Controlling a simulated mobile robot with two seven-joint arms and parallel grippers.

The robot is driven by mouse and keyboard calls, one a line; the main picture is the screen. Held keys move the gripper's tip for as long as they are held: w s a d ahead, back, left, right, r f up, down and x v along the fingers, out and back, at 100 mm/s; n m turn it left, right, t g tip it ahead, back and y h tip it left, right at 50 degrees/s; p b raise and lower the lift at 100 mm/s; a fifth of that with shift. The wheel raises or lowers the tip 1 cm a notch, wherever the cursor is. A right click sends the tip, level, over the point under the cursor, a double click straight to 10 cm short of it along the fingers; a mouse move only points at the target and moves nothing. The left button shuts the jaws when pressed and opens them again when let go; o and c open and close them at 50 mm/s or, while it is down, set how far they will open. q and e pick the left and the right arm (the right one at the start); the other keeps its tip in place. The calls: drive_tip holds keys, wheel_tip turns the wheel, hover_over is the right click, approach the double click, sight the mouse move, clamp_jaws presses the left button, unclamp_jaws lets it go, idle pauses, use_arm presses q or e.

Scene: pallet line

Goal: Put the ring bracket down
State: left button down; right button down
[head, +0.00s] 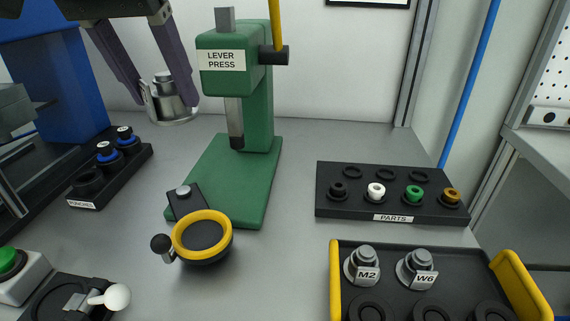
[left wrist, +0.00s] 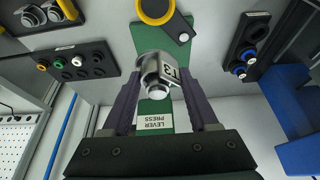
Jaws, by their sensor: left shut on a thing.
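The ring bracket (head: 172,111) is a grey metal ring with a stepped stub on top. My left gripper (head: 168,98) is shut on it and holds it in the air, left of the green lever press (head: 262,120). In the left wrist view the bracket (left wrist: 153,68) sits between the fingertips, with a white label on its side that is hard to read. Two similar brackets, M2 (head: 362,263) and W6 (head: 416,265), stand in a dark tray with yellow ends (head: 520,285). My right gripper is in neither view.
A yellow-rimmed round fixture (head: 203,228) with a black knob stands before the press. A punches rack (head: 135,158) is at left, a parts rack (head: 440,208) at right. A green button box (head: 18,275) and white-knobbed device (head: 90,298) are front left. Bare table lies between fixture and tray.

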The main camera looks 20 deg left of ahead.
use_arm(q)
wheel_tip(320, 180, down, 19)
drive_tip(key=b, duration=0.3)
drive_tip(key=shift+s+f+b, duration=0.1)
drive_tip(key=shift+s+b, duration=0.05)
drive_tip(key=shift+b, duration=0.15)
drive_tip(key=shift+f, duration=0.1)
drive_tip(key=shift+c, duration=0.8)
unclamp_jaws()
drive_tip(key=a+p+v, duration=0.1)
drive_tip(key=p+v, duration=0.2)
drive_tip(key=v, duration=0.8)
drive_tip(key=s+d+f+m+h, duration=0.35)
drive_tip(key=s+d, duration=0.25)
drive_tip(key=d, duration=0.4)
drive_tip(key=s+a+f+y, duration=0.1)
drive_tip(key=s+f, duration=0.1)
drive_tip(key=s, duration=0.3)
drive_tip(key=s+a+f+m+y, duration=0.1)
drive_tip(key=s+a+f, duration=0.1)
drive_tip(key=s, duration=0.3)
drive_tip(key=shift+a+f+g, duration=0.3)
drive_tip(key=shift+f+g, duration=0.1)
drive_tip(key=shift+f, duration=0.1)
